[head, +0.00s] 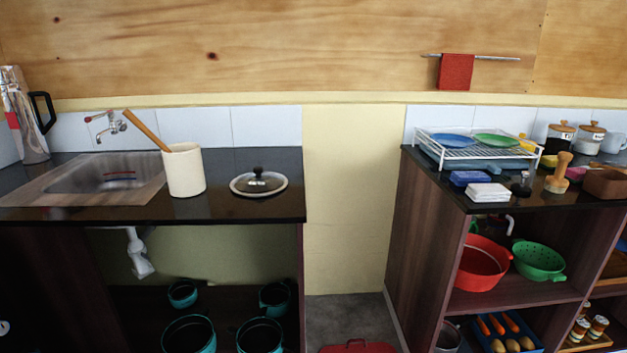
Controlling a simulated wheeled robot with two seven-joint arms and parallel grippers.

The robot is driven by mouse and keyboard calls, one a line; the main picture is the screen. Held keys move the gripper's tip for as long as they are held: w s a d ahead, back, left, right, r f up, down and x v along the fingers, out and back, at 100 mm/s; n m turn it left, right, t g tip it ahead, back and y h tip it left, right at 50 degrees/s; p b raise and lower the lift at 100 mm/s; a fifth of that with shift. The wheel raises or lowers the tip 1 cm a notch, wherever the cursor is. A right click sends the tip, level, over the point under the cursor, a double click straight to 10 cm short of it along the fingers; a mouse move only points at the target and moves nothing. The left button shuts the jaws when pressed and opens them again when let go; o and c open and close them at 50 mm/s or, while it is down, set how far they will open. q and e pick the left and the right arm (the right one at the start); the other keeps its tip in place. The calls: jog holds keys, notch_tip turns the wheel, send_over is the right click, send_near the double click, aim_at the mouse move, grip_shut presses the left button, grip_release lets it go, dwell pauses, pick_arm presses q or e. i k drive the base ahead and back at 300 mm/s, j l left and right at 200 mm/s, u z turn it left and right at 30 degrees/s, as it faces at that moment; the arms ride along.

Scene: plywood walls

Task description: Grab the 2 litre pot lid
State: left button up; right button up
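A round pot lid (259,184) with a dark centre, a pale rim and a black knob lies on the dark left counter (230,208), near its right end. Its size marking cannot be read. No other lid of this kind is clearly seen. Neither of my grippers is in the head view, so nothing shows near the lid.
A cream crock (184,171) with a wooden handle stands left of the lid, beside the sink (105,174). Teal pots (188,335) sit on the shelf below. A gap separates the right counter, which holds a dish rack (470,151). A red object (357,347) lies low in the gap.

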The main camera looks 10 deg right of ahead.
aim_at(257, 183)
jog(key=i+j+z, duration=0.15)
jog(key=i+j, duration=0.3)
jog(key=i+j+z, duration=0.15)
jog(key=i+j, duration=0.25)
jog(key=j, duration=0.15)
